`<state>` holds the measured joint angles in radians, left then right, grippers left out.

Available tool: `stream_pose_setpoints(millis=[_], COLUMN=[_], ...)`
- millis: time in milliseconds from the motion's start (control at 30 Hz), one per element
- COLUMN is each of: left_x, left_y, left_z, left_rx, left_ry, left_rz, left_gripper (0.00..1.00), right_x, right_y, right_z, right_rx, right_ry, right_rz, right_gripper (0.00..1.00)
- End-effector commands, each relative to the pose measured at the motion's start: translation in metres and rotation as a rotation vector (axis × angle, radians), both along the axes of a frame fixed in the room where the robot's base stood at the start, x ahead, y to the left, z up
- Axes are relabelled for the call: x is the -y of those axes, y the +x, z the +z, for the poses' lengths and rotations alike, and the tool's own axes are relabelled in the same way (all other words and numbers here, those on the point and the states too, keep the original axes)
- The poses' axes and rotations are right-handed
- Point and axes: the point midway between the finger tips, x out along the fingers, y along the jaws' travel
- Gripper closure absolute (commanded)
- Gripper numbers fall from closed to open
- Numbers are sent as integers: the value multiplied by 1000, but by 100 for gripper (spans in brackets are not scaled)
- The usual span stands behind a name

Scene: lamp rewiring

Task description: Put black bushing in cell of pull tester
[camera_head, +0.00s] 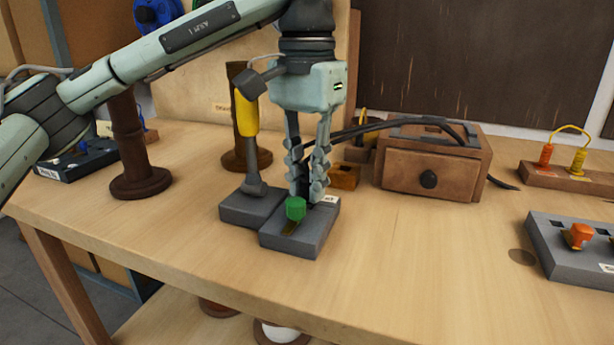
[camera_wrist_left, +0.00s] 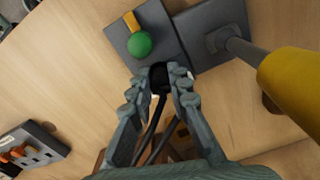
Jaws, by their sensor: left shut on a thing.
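My left gripper (camera_head: 308,182) points down over two adjoining dark grey blocks and is shut on a small black piece, likely the black bushing. In the left wrist view that black bushing (camera_wrist_left: 159,77) sits between the fingertips (camera_wrist_left: 157,84), with dark cables running behind it. The front block (camera_head: 290,245) carries a green knob (camera_head: 296,209) and a yellow strip; the block beside it (camera_head: 240,208) bears a grey post with a yellow handle (camera_head: 245,115). These blocks look like the pull tester. The fingers hide its cell and I cannot tell whether the bushing touches the block.
A wooden drawer box (camera_head: 432,175) with black cables stands right of the gripper. Brown spools (camera_head: 140,182) stand to the left. A grey panel with an orange knob (camera_head: 580,236) lies at the right. The front middle of the table is clear.

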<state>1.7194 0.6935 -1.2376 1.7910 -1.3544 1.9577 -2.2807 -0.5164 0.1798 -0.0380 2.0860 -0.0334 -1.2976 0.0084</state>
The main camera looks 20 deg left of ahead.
Motion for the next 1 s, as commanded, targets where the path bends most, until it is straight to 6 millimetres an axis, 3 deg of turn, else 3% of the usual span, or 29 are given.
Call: stream_pose_setpoints(millis=[933, 967, 1000], left_x=[0, 0, 0], left_y=[0, 0, 0], left_z=[-11, -11, -10], left_rx=[0, 1, 1], left_ry=[0, 0, 0], left_rz=[0, 0, 0], left_gripper=[100, 80, 75], right_x=[0, 0, 0], right_y=[0, 0, 0], right_z=[-7, -7, -7], right_rx=[2, 2, 2], right_ry=[0, 0, 0], right_rz=[-1, -1, -1], right_gripper=[60, 60, 60])
